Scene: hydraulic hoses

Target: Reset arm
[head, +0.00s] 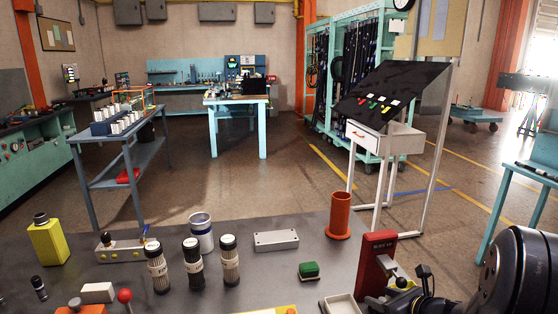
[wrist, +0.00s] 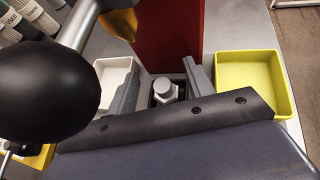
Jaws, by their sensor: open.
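My gripper (wrist: 161,66) is open, with its two grey fingers spread apart in the wrist view. A metal hex-headed fitting (wrist: 165,90) shows between the fingers; I cannot tell whether it is at finger depth or below. A red upright block (wrist: 168,35) stands just beyond the fingertips. In the head view this red block (head: 376,262) stands at the bench's right, beside my dark arm. A large black ball (wrist: 48,92) hides the left of the wrist view.
A white tray (wrist: 106,72) and a yellow tray (wrist: 246,84) flank the fingers. Open floor lies beyond the bench.

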